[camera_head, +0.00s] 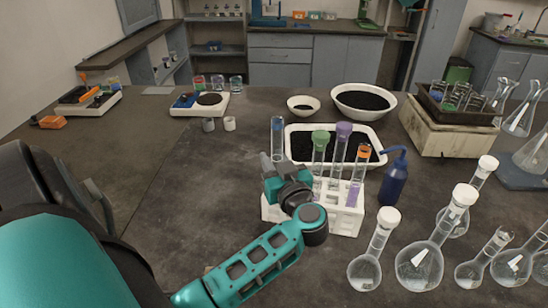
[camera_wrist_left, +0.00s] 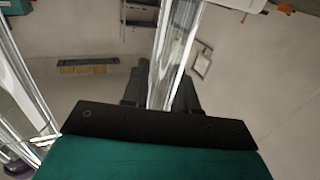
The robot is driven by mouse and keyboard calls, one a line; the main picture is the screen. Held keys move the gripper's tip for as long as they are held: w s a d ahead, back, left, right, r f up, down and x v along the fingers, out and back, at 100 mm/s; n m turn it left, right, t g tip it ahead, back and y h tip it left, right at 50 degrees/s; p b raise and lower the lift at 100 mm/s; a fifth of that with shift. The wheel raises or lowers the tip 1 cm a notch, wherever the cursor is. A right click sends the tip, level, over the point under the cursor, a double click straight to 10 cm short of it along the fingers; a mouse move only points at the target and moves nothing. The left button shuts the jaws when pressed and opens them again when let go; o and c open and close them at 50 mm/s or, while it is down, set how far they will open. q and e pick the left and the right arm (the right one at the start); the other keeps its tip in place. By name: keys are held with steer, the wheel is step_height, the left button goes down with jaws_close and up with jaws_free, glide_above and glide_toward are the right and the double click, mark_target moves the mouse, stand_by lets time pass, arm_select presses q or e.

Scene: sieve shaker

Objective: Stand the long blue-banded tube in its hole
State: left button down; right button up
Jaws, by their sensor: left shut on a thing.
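The long blue-banded tube (camera_head: 277,139) stands nearly upright at the left end of the white rack (camera_head: 345,218). My left gripper (camera_head: 274,168) is shut on it, and the tube's upper part rises above the fingers. Its lower end is hidden behind my gripper and wrist, so I cannot tell whether it is in a hole. In the left wrist view the clear tube (camera_wrist_left: 174,50) runs between the dark fingers (camera_wrist_left: 160,88). Tubes with a green top (camera_head: 320,138), a purple top (camera_head: 343,130) and an orange top (camera_head: 363,152) stand in the rack. My right gripper is not in view.
A white tray of black grains (camera_head: 378,158) lies behind the rack. A blue wash bottle (camera_head: 394,180) stands right of it. Several stoppered flasks (camera_head: 420,266) crowd the front right. A balance (camera_head: 200,104) stands at the back left. The table's left middle is clear.

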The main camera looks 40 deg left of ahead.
arm_select(q)
steer(key=shift+f, duration=1.35)
steer(key=shift+f, duration=0.35)
steer(key=c, duration=0.8)
jaws_free()
steer(key=shift+d, duration=0.15)
